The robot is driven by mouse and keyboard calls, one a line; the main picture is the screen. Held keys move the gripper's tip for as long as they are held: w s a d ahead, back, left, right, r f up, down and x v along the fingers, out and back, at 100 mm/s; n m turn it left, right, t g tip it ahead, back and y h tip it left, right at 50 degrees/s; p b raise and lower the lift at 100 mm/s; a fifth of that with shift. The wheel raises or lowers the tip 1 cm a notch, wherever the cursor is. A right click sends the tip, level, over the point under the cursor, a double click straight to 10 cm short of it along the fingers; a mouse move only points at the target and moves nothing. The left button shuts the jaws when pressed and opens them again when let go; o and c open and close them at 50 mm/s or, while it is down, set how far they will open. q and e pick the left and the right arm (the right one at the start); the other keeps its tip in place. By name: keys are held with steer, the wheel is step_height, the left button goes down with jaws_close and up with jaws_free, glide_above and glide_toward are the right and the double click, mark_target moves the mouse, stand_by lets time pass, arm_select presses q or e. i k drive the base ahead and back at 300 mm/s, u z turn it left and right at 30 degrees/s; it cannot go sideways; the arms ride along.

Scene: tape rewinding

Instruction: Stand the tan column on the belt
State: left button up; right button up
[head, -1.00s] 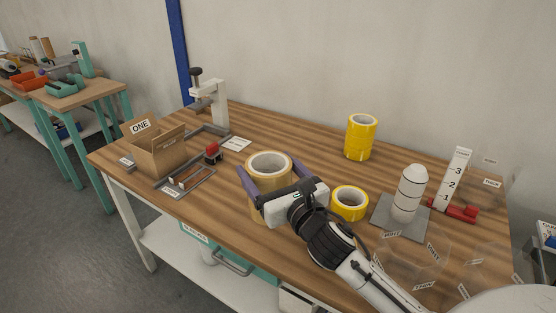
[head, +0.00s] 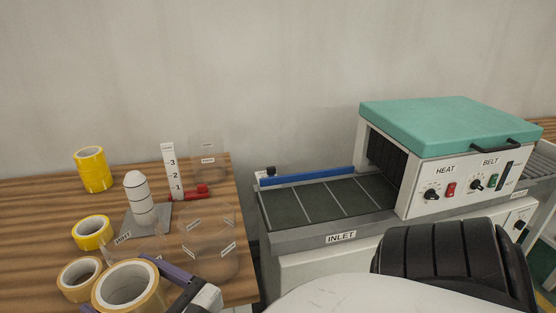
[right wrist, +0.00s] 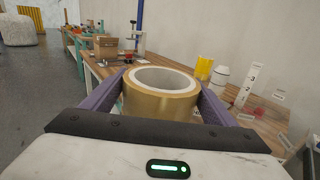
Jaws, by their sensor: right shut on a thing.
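The tan column (head: 128,287), a stack of wide tan tape with a white core, is held upright between the purple fingers of my right gripper (head: 122,284) at the lower left of the head view. In the right wrist view the gripper (right wrist: 160,90) is shut around the tan column (right wrist: 160,103), one finger on each side. The column's lower part is cut off in the head view. The dark belt (head: 318,202) lies to the right, in front of the machine's inlet, and its visible part is empty. My left gripper is not in view.
A loose tan roll (head: 80,279), a yellow roll (head: 92,232), a yellow stack (head: 92,170), a white column on a grey plate (head: 140,200) and a red-based gauge (head: 172,172) stand on the table. A blue rail (head: 308,176) edges the belt; the teal-lidded machine (head: 440,125) stands right.

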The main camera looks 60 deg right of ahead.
mark_target(318, 200)
steer(key=z, duration=0.1)
steer(key=k, duration=0.45)
steer(key=z, duration=1.4)
steer(key=i, duration=0.9)
steer(key=u, duration=0.3)
